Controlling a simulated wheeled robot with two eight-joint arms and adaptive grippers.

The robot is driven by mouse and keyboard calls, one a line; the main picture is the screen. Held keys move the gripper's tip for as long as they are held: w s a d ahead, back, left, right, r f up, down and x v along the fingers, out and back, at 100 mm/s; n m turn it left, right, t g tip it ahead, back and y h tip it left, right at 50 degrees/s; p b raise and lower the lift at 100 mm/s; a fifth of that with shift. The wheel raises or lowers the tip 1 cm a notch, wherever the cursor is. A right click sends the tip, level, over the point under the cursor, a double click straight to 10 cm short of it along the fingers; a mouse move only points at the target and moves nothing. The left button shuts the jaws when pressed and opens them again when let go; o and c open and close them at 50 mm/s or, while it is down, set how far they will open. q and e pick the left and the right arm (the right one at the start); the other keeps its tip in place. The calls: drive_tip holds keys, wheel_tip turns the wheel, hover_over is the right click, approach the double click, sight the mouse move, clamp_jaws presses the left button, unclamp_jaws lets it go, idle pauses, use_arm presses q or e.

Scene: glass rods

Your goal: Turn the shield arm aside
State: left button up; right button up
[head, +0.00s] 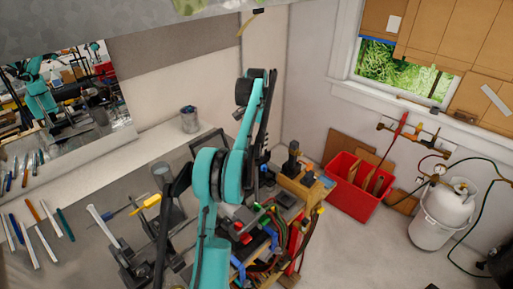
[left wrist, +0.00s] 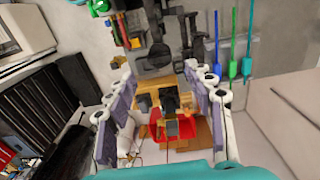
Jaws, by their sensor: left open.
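My left gripper (left wrist: 165,97) is open, its two rows of finger pads spread apart in the left wrist view. A tan wooden block with black upright parts (left wrist: 170,100) shows beyond the gap, and it also shows in the head view (head: 302,184). I see nothing held between the pads. In the head view my teal left arm rises through the middle and covers part of the bench, and I cannot make out its fingertips. A dark-framed panel (head: 209,143) stands behind the arm and may be the shield; I cannot tell its arm. My right gripper is in neither view.
Pens and rods (head: 42,225) lie at the bench's left. A grey cup (head: 163,177) and a can (head: 190,119) stand on it. Cables and tools (head: 270,235) crowd its right side. A red bin (head: 353,188) and white gas cylinder (head: 440,215) stand on the floor.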

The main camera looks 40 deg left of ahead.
sight(256, 155)
use_arm(q)
wheel_tip(256, 155, down, 6)
drive_tip(key=shift+p, duration=0.45)
clamp_jaws()
